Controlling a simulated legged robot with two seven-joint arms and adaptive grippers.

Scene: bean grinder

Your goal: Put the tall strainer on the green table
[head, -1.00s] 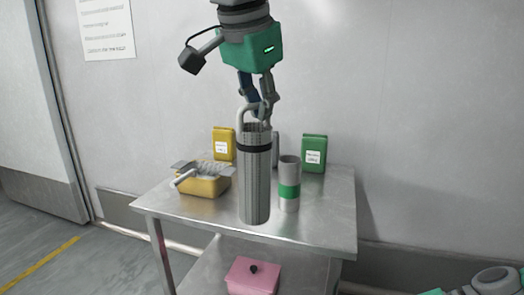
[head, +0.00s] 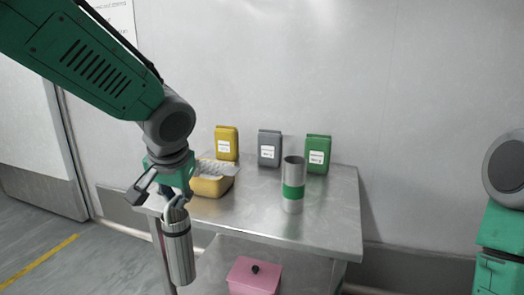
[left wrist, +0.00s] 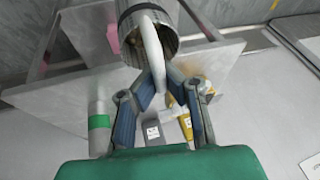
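The tall strainer (head: 178,256) is a grey metal cylinder with a dark band near its top and a looped handle. My left gripper (head: 175,205) is shut on that handle, and the strainer hangs nearly upright in front of the metal table's left front corner. In the left wrist view the strainer's open top (left wrist: 140,20) and pale handle show at the fingertips (left wrist: 160,76). My right gripper is out of view; only part of my right arm shows at the right edge. I see no green table in either view.
The metal table (head: 245,222) holds a grey cup with a green band (head: 293,190), a yellow container (head: 213,185), and yellow (head: 227,143), grey (head: 270,148) and green (head: 317,154) bags. A pink box (head: 254,276) sits below. Floor at left is free.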

